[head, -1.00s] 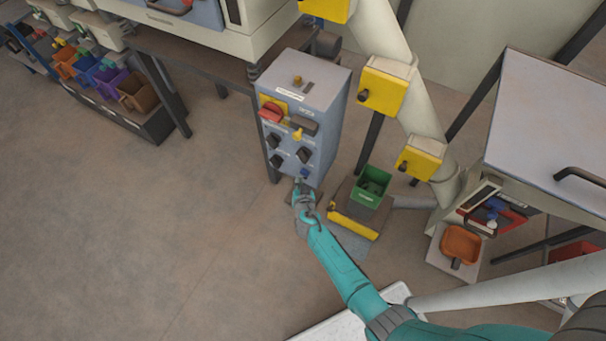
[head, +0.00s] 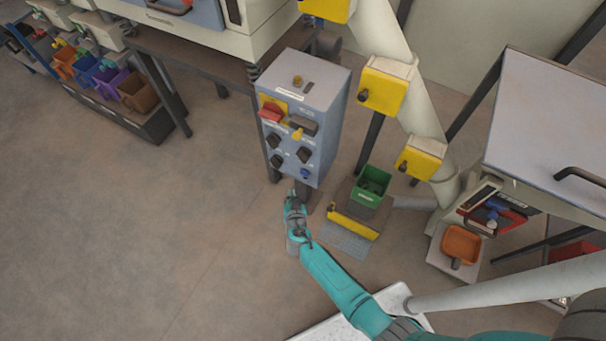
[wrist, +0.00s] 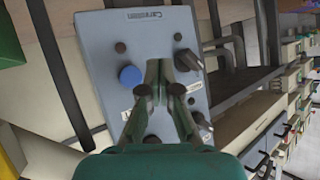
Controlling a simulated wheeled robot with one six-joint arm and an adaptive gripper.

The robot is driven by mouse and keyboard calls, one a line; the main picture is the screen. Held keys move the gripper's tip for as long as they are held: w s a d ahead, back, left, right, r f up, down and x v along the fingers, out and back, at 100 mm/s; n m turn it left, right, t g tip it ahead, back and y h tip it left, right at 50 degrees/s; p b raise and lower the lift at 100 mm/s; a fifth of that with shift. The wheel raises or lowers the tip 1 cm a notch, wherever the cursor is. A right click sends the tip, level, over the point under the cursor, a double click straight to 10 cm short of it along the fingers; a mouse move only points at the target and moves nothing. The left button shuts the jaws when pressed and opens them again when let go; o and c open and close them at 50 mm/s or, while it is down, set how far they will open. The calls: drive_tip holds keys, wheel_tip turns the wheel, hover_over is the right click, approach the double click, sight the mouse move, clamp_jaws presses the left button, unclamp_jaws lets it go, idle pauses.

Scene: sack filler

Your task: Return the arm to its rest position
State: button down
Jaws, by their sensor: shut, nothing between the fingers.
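My teal arm reaches up from the lower right in the head view. My gripper (head: 293,199) is in front of the lower part of the grey-blue control box (head: 325,108). In the wrist view, my gripper (wrist: 163,75) is shut and empty, with its fingertips together. The control box (wrist: 120,35) is behind it there, with a blue button (wrist: 130,76) left of the fingers and black knobs (wrist: 188,60) to the right. I cannot tell exactly how far the fingertips are from the panel.
A green bin (head: 371,186) stands on a yellow-edged base right of my gripper. Yellow boxes (head: 384,90) sit along a pale slanted pipe (head: 424,108). A grey-topped table (head: 550,120) is at the right. The floor (head: 150,240) at the left is clear.

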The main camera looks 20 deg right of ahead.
idle(0.8)
drive_tip(key=s+d+r+n+y, duration=0.15)
drive_tip(key=s+r, duration=0.25)
drive_tip(key=s, duration=0.9)
drive_tip(key=s+r+n+y, duration=0.2)
drive_tip(key=s+r, duration=0.1)
drive_tip(key=s, duration=1)
drive_tip(key=s+r+t, duration=0.1)
drive_tip(key=s+r, duration=0.4)
drive_tip(key=r, duration=0.5)
drive_tip(key=s+r+n+t, duration=0.1)
drive_tip(key=s+r, duration=0.4)
drive_tip(key=r, duration=0.4)
drive_tip(key=s+r+n, duration=0.1)
drive_tip(key=s+r, duration=0.4)
drive_tip(key=r, duration=0.5)
drive_tip(key=shift+d+r+t, duration=0.35)
drive_tip(key=shift+t, duration=0.05)
drive_tip(key=shift+n, duration=0.25)
